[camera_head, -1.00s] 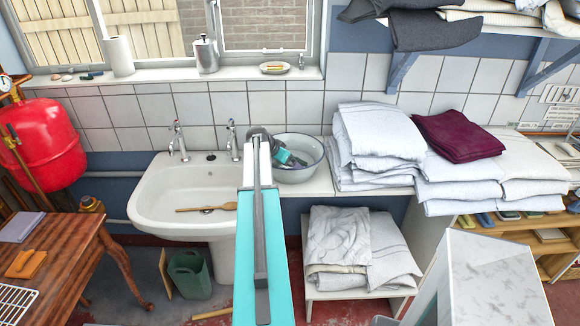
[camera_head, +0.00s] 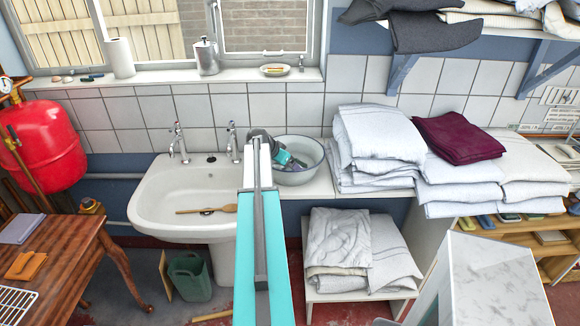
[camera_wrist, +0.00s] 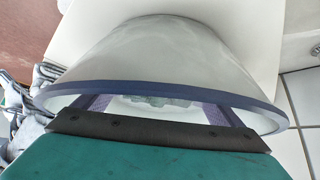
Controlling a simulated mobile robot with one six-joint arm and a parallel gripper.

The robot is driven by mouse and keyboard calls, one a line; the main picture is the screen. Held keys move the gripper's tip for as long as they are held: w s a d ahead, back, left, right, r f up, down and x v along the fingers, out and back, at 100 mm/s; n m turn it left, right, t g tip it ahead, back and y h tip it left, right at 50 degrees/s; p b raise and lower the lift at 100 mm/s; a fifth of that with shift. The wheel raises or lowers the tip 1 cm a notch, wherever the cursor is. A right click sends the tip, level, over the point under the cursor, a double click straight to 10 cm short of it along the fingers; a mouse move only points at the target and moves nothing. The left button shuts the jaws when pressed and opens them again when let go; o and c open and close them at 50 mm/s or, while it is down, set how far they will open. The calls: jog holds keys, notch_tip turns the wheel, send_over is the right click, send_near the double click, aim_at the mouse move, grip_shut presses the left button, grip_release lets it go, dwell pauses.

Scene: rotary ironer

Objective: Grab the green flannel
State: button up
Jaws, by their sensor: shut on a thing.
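A white enamel bowl (camera_head: 318,151) with a blue rim stands on the white surface to the right of the sink. My gripper (camera_head: 297,163) reaches down into the bowl from its left side. In the wrist view the bowl's rim (camera_wrist: 160,88) crosses in front of the gripper and hides part of its fingers. A small crumpled pale green-grey cloth, the flannel (camera_wrist: 155,101), shows through the gap between the fingers, inside the bowl. My gripper is shut on it, though the contact itself is mostly hidden. In the head view I cannot make out the flannel clearly.
White folded linens (camera_head: 380,135) are stacked close to the bowl's right, with a maroon cloth (camera_head: 460,138) on top further right. The tiled wall (camera_head: 260,108) is close behind.

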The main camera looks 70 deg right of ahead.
jog(key=shift+r+b, duration=1.5)
jog(key=shift+r, duration=3.45)
jog(key=shift+r, duration=0.1)
jog(key=shift+s+r+p, duration=0.15)
jog(key=shift+r+p, duration=0.95)
jog(key=shift+p, duration=0.15)
